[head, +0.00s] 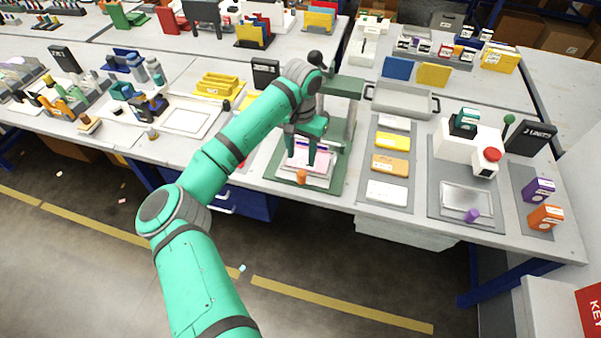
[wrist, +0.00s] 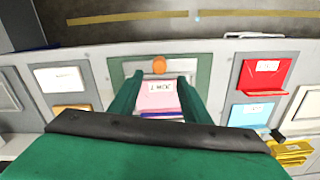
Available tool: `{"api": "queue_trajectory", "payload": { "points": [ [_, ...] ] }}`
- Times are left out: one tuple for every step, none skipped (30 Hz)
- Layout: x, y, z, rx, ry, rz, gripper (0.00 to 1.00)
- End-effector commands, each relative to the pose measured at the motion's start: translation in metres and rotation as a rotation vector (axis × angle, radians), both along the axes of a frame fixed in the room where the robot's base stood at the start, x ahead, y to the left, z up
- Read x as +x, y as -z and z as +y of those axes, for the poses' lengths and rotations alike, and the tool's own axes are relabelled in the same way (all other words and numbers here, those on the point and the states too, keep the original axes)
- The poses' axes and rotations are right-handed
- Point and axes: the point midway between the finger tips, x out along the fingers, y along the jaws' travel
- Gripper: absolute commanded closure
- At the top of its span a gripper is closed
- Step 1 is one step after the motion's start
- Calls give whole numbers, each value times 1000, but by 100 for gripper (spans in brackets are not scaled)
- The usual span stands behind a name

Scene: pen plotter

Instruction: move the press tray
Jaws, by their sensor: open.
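The press tray (head: 312,183) is a pale flat tray with an orange knob (head: 302,176) at its front edge. It sits on the green base of a press (head: 340,160), and a pink labelled block (wrist: 158,97) lies on it. In the wrist view the knob (wrist: 159,64) shows just beyond the fingertips. My gripper (head: 301,154) is open and points down over the tray, its fingers on either side of the pink block in the wrist view. I cannot tell whether the fingers touch anything. My arm and gripper hide part of the press and the tray's back.
Right of the press, a grey mat holds white, yellow and orange blocks (head: 390,165). A grey bin (head: 403,100) stands behind. A red folder-like piece (wrist: 264,76) lies to the right in the wrist view. The floor (head: 330,245) before the table is mostly clear.

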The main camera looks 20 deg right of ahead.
Motion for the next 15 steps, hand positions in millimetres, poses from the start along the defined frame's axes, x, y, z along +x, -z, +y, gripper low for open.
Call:
{"api": "queue_trajectory", "payload": {
  "points": [
    [0,6,0,1,0,1,57],
    [0,9,0,0,0,1,57],
    [0,15,0,1,0,1,57],
    [0,20,0,1,0,1,57],
    [0,25,0,1,0,1,57],
    [0,33,0,1,0,1,57],
    [0,38,0,1,-1,1,57],
    [0,44,0,0,-1,0,57],
    [0,51,0,0,0,0,57],
    [0,56,0,0,0,0,57],
    [0,61,0,0,0,0,57],
    [0,68,0,-1,-1,1,57],
    [0,73,0,-1,-1,0,57],
    [0,77,0,-1,-1,1,57],
    [0,82,0,-1,-1,1,57]
  ]
}}
